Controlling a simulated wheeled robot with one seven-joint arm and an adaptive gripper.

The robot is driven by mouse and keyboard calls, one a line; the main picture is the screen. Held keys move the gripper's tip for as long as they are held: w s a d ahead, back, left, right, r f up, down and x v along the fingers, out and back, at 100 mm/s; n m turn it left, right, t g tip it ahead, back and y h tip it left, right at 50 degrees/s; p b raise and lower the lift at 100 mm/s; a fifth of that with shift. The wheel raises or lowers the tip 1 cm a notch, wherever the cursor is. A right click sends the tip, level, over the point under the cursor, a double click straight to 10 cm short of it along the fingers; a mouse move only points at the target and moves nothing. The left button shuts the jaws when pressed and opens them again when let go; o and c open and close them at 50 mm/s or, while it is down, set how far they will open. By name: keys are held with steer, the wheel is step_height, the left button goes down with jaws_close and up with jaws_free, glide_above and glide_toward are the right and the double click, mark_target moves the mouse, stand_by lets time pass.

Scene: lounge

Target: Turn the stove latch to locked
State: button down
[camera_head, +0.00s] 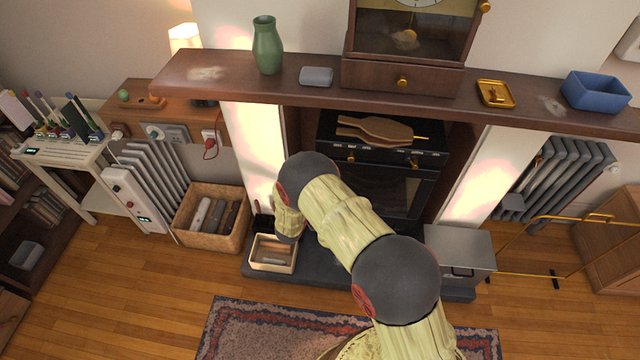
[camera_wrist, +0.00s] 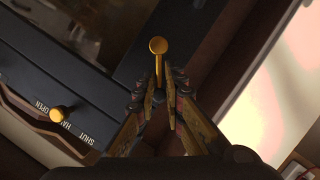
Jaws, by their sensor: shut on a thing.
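The black stove (camera_head: 425,170) stands in the fireplace opening, partly hidden behind my arm. In the wrist view, a brass handle (camera_wrist: 158,48) with a round head, seemingly the stove latch, stands at the tips of my gripper (camera_wrist: 160,88). The gripper's fingers are closed in on its stem. No locked or unlocked marking is readable beside it. A brass knob (camera_wrist: 62,112) sits on the dark stove panel to the left, beside the words OPEN, HALF and SHUT. In the head view, my gripper is hidden behind my arm.
The wooden mantel (camera_head: 250,92) runs above the stove. A bellows (camera_head: 375,130) lies on the stove top. A small box (camera_head: 272,254) and a grey metal box (camera_head: 458,245) flank the hearth. A pale fireplace side panel (camera_wrist: 285,90) stands close right of the gripper.

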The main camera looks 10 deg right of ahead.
steer(key=c, duration=2.1)
jaws_free()
steer(key=shift+w+a+r, duration=0.2)
steer(key=shift+a, duration=0.05)
steer(key=shift+o, duration=0.9)
steer(key=shift+s+d+f, duration=0.1)
steer(key=v, duration=1.2)
